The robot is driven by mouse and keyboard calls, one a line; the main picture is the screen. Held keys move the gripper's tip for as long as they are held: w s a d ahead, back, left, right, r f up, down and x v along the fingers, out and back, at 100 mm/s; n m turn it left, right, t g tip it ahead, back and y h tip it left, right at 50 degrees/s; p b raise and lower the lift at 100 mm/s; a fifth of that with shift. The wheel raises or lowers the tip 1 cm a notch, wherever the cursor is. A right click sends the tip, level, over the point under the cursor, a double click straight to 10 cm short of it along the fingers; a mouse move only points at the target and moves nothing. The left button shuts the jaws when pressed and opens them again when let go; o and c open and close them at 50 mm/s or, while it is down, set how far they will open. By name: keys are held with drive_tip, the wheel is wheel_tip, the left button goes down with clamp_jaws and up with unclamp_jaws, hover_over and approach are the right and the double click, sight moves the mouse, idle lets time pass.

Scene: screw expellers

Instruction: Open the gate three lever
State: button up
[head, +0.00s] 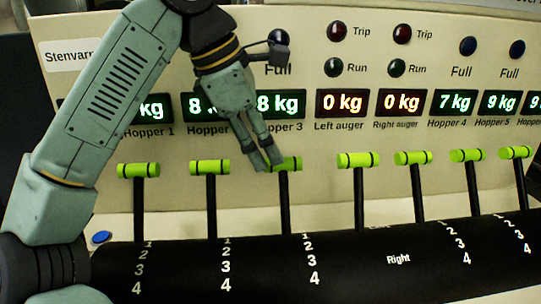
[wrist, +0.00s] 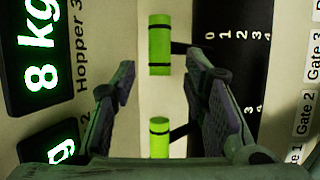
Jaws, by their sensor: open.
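The gate three lever is a lime-green crossbar (head: 292,164) with black bands on a black stem, below the Hopper 3 display. In the head view my fingertips hide the left part of its crossbar. My gripper (head: 269,163) points down at it from above left and is open. In the wrist view the lever's crossbar (wrist: 159,55) lies ahead, between the lines of my two spread fingers (wrist: 159,72), with clear gaps on both sides. No contact shows. Its stem runs right, toward the 0 mark of a number scale.
The Hopper 2 lever (head: 210,167) stands to the left, and it also shows low in the wrist view (wrist: 159,138). The Left auger lever (head: 358,160) stands to the right. A panel with lit displays (head: 342,103) rises behind. A black curved housing (head: 190,270) carries the number scales.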

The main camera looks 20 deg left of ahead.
drive_tip(key=shift+x, duration=1.65)
clamp_jaws()
